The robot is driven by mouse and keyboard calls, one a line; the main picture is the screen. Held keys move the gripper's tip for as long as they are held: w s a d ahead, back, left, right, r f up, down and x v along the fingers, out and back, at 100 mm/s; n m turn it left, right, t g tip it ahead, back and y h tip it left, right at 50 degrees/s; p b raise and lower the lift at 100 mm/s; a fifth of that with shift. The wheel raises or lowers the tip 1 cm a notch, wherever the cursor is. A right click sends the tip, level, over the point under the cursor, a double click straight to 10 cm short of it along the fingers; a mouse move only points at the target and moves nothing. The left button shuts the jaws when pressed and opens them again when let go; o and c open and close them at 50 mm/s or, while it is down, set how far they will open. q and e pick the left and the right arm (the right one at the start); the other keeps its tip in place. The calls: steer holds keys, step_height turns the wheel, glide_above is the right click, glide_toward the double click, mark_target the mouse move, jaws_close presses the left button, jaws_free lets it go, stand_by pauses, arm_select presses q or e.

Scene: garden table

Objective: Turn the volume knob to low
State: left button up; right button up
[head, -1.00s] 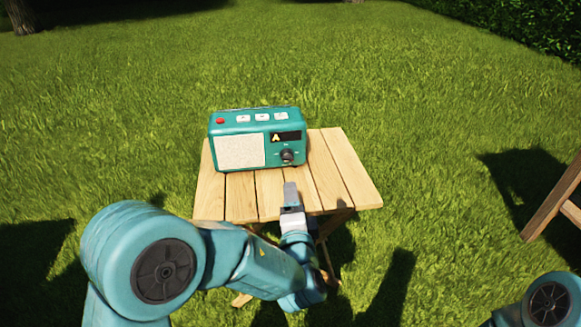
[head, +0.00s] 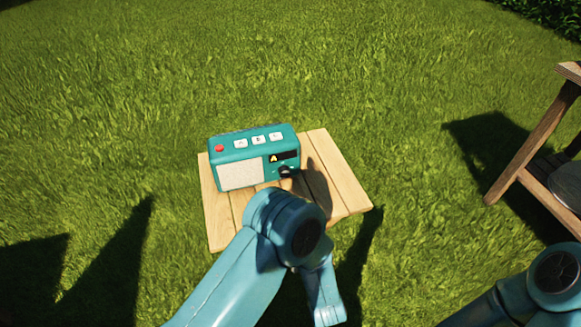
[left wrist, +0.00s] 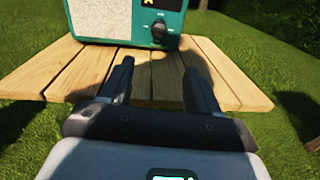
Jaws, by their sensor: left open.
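A teal radio (head: 229,148) stands on the small wooden table in the head view, with a pale speaker grille, a red button and several white buttons on top. Its dark display shows a yellow "A". The black volume knob (head: 287,172) is at the lower right of its front; it also shows in the left wrist view (left wrist: 159,30). My left gripper (left wrist: 155,65) is open and empty, its two fingers pointing toward the radio, short of the knob. In the head view my left arm hides this gripper. My right gripper is out of view.
The slatted table (head: 338,185) has bare wood in front of and right of the radio. A wooden piece of furniture (head: 522,140) stands on the grass at the right. Lawn surrounds the table.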

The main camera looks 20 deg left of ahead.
mark_target(285, 173)
arm_select(q)
steer(key=b+x, duration=0.2)
steer(key=x, duration=1.4)
steer(key=shift+a, duration=0.15)
steer(key=c, duration=1)
steer(key=shift+f+n+b, duration=0.3)
steer(key=shift+f+b, duration=0.05)
steer(key=shift+b, duration=0.55)
steer(key=shift+r+n+b, duration=0.1)
steer(key=shift+n+b, duration=0.2)
steer(key=shift+r, duration=0.2)
